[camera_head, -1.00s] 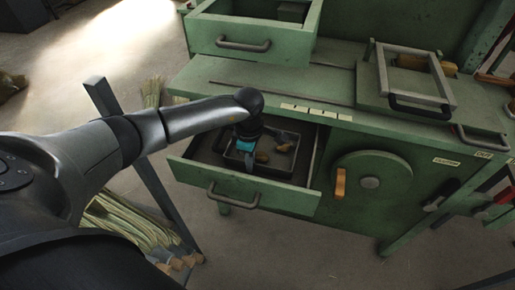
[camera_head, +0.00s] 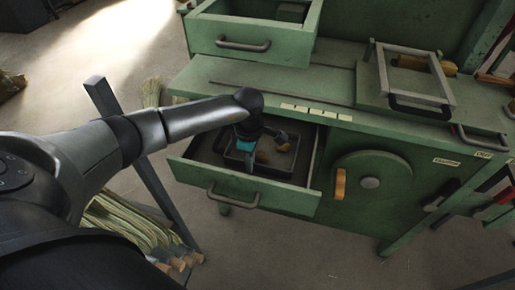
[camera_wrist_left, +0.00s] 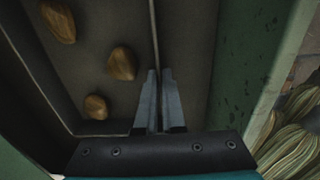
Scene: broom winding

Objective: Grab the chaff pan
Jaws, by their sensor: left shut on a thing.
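The chaff pan (camera_head: 274,170) is a dark shallow tray inside the open lower drawer of the green bench. It also shows in the left wrist view (camera_wrist_left: 85,62), with a few brown lumps on its floor. My left gripper (camera_head: 250,163) reaches down into the drawer at the pan. In the left wrist view its two fingers (camera_wrist_left: 159,92) are close together, shut on the thin wall of the pan. The finger tips are partly hidden in the head view. My right gripper is not in view.
The open drawer (camera_head: 215,178) surrounds the pan, with its handle (camera_head: 232,196) in front. An upper drawer (camera_head: 250,32) juts out above the worktop. A wheel with an orange handle (camera_head: 340,184) is to the right. Straw bundles (camera_head: 140,222) lie at the lower left.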

